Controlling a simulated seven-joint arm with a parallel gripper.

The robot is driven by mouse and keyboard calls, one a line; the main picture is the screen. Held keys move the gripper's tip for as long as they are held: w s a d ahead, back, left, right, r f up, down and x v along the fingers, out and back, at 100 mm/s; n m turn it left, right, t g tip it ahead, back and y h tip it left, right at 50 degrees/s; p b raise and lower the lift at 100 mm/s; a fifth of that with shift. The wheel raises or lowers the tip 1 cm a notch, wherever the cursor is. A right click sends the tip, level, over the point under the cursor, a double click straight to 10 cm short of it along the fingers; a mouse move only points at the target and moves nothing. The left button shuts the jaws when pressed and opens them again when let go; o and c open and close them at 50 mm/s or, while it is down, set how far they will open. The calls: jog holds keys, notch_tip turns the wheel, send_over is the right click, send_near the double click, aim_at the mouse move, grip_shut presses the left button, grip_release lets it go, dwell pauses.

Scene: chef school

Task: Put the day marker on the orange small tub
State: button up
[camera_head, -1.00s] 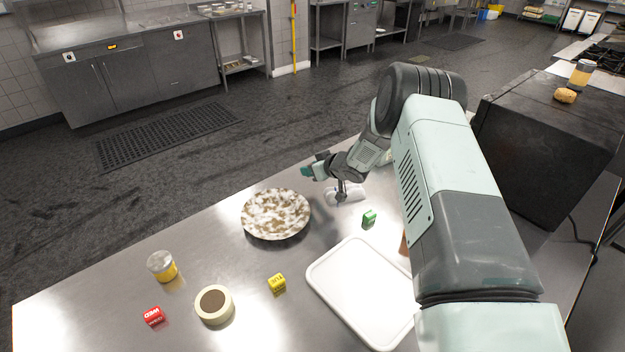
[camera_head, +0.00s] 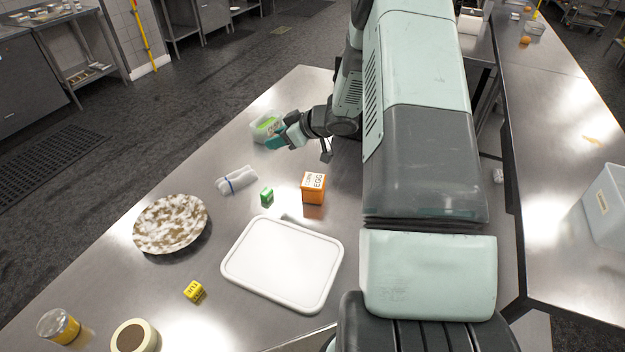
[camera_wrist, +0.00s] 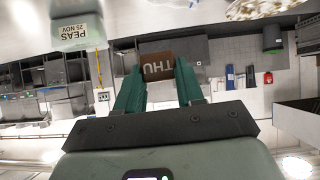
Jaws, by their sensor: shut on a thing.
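My gripper (camera_wrist: 157,76) is shut on a brown day marker (camera_wrist: 158,66) that reads THU, upside down in the wrist view. In the head view my gripper (camera_head: 279,138) is at the back of the table, and the brown marker cannot be made out there. The orange small tub (camera_head: 313,188), with a white label reading EGG, stands on the table nearer the camera than my gripper and to its right. A clear tub with green contents (camera_head: 263,129) is right by my fingers in the head view. It appears in the wrist view labelled PEAS (camera_wrist: 76,32).
A green marker (camera_head: 267,195) and a rolled white cloth (camera_head: 236,181) lie left of the orange tub. A white tray (camera_head: 236,262), yellow marker (camera_head: 194,291), mottled plate (camera_head: 146,242), yellow jar (camera_head: 57,326) and tape roll (camera_head: 118,345) occupy the front.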

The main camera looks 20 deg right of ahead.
jog(key=s+d+r, duration=0.2)
jog(key=s+d, duration=0.5)
jog(key=s, duration=0.1)
send_over(318, 181)
notch_tip(318, 181, down, 6)
jog(key=shift+r, duration=0.2)
jog(key=shift+f, duration=2)
jog(key=shift+f, duration=0.1)
jog(key=o, duration=1)
jog(key=v, duration=1.2)
